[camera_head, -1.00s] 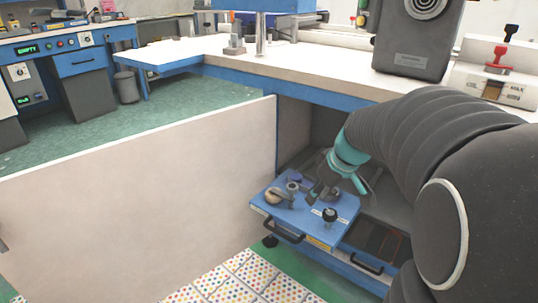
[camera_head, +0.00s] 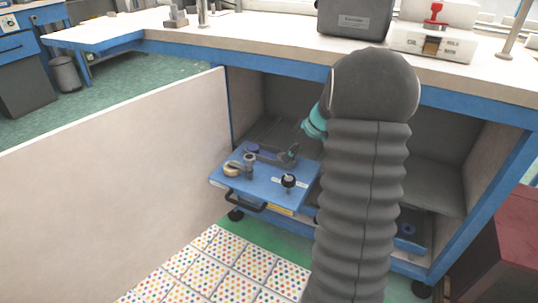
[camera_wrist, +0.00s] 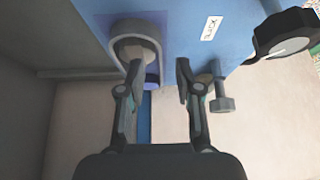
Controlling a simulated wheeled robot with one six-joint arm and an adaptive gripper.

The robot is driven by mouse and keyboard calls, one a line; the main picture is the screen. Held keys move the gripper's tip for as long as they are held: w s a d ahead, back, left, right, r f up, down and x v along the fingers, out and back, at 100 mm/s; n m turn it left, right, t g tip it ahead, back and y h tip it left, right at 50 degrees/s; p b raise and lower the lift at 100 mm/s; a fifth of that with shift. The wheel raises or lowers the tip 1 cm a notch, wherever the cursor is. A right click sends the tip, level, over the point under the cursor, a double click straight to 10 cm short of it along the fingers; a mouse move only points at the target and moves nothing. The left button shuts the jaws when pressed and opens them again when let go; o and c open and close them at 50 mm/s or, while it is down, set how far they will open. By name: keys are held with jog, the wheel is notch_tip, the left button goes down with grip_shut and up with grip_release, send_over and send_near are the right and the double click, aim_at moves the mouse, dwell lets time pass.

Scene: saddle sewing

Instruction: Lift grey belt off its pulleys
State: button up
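The grey belt (camera_wrist: 119,47) shows in the wrist view as a rounded loop end around a pulley, on the blue sliding board (camera_wrist: 185,25). My gripper (camera_wrist: 160,66) is open, its fingers apart. The left fingertip overlaps the lower edge of the loop in the picture; I cannot tell whether it touches. The right finger is to the right of the loop. In the head view my gripper (camera_head: 289,155) is low over the board (camera_head: 262,186), inside the cabinet opening. The belt is small and partly hidden there.
A black knob (camera_head: 288,181) stands near the board's front right. A tan wheel (camera_head: 232,169) and grey post (camera_head: 249,159) are at its left. The open white door panel (camera_head: 120,185) flanks the left side. The blue-edged tabletop (camera_head: 270,58) is overhead.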

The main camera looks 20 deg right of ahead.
send_over(267, 158)
jog(key=s+d, duration=0.2)
jog(key=shift+a, duration=0.1)
jog(key=shift+p+x, duration=0.3)
jog(key=shift+x, duration=2.25)
grip_shut()
